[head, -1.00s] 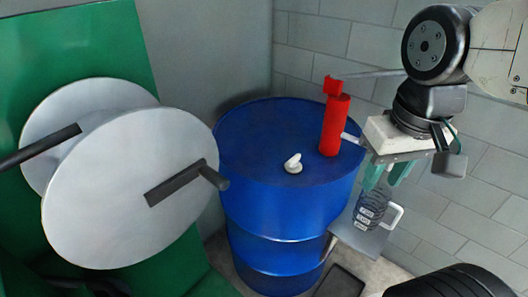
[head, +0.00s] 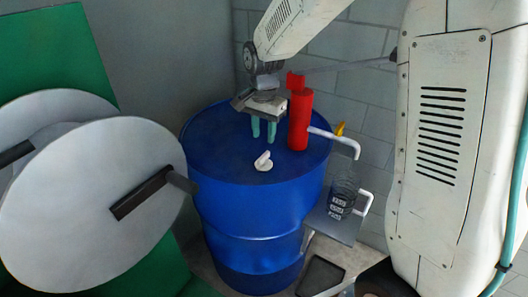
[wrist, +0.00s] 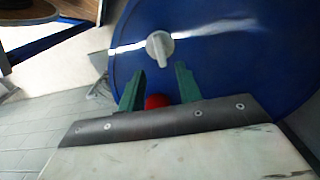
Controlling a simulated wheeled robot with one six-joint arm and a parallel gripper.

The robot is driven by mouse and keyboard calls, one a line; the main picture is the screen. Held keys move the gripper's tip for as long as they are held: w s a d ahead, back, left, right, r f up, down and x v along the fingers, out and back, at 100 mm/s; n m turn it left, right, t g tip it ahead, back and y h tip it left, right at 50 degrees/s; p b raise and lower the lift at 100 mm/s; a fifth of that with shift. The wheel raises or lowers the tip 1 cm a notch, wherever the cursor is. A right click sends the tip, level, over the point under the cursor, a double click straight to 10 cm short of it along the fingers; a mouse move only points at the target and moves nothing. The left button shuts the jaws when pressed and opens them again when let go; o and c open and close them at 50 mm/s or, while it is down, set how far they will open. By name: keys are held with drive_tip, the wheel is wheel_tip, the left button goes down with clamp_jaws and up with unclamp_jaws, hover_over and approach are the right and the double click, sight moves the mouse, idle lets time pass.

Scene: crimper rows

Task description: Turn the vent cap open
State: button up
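The vent cap (head: 263,161) is a small white knob with a raised handle bar on top of the blue drum (head: 240,215). It also shows in the wrist view (wrist: 159,47), beyond the fingertips and roughly between their lines. My gripper (head: 263,130) hangs above the drum top, behind the cap in the head view, with its two green fingers pointing down. The fingers (wrist: 158,80) are apart and hold nothing. They do not appear to touch the cap.
A red pump (head: 300,118) with a grey lever and white spout stands on the drum just right of my gripper. A jug (head: 343,194) sits on a shelf (head: 330,225) at the drum's right. A large grey reel (head: 95,205) stands at left.

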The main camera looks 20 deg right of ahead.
sight(264, 155)
wheel_tip(264, 155, down, 8)
drive_tip(key=shift+r, duration=0.25)
clamp_jaws()
